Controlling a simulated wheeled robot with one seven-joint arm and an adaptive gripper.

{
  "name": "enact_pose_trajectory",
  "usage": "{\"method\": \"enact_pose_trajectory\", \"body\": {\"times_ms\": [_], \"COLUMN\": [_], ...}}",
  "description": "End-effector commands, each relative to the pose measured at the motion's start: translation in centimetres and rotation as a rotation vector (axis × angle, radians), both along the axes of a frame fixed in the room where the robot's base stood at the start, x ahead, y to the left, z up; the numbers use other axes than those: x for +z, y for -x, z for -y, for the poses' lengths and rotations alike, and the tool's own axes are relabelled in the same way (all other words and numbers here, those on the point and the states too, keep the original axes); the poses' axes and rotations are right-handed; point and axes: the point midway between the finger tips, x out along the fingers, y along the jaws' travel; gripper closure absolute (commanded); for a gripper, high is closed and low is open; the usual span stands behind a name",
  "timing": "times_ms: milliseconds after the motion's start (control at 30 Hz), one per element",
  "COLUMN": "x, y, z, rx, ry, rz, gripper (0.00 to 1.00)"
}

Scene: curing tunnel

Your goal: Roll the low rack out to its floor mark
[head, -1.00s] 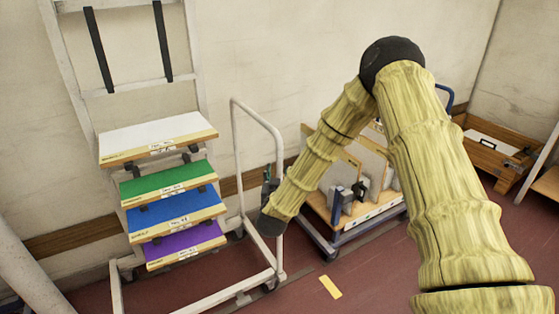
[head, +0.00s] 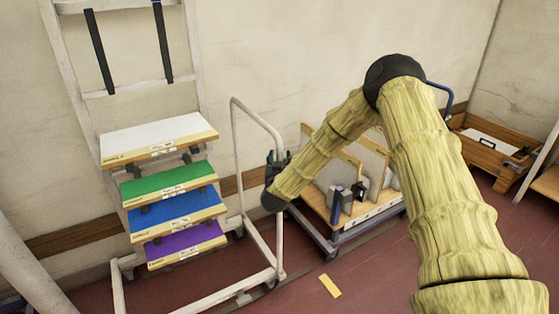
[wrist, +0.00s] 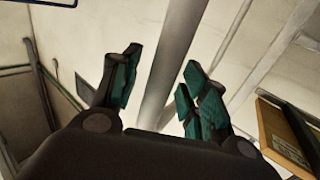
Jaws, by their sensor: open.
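The low rack is a white tube frame on small wheels at the left of the head view, with a tall looped handle (head: 237,150) on its right side. It carries tilted white, green, blue and purple boards. My gripper (head: 277,158) is at the upright of this handle, below its top bend. In the wrist view my gripper (wrist: 158,88) is open, and a pale bar (wrist: 178,60) runs between its teal-padded fingers. I cannot tell whether the pads touch it. A yellow floor mark (head: 330,286) lies on the red floor to the right of the rack.
A blue-framed trolley (head: 330,247) with boards and bottles stands right of the rack, partly hidden by my arm. A wooden box (head: 483,157) is at the far right. The wall is close behind the rack. Floor around the yellow mark is clear.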

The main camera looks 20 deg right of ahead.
Motion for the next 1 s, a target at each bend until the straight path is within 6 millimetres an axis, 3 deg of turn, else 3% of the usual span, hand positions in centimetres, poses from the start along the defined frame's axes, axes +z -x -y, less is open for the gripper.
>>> {"method": "enact_pose_trajectory", "body": {"times_ms": [133, 367, 733, 867, 1000], "x": [0.0, 0.0, 0.0, 0.1, 0.2], "y": [0.0, 0.0, -0.1, -0.3, -0.6], "z": [0.0, 0.0, 1.0, 3.1, 6.5], "rx": [0.0, 0.0, -0.002, -0.006, -0.011], "ry": [0.0, 0.0, 0.0, 0.003, 0.004], "rz": [0.0, 0.0, 0.001, 0.003, 0.004], "gripper": [0.59, 1.0, 1.0, 1.0, 1.0]}}
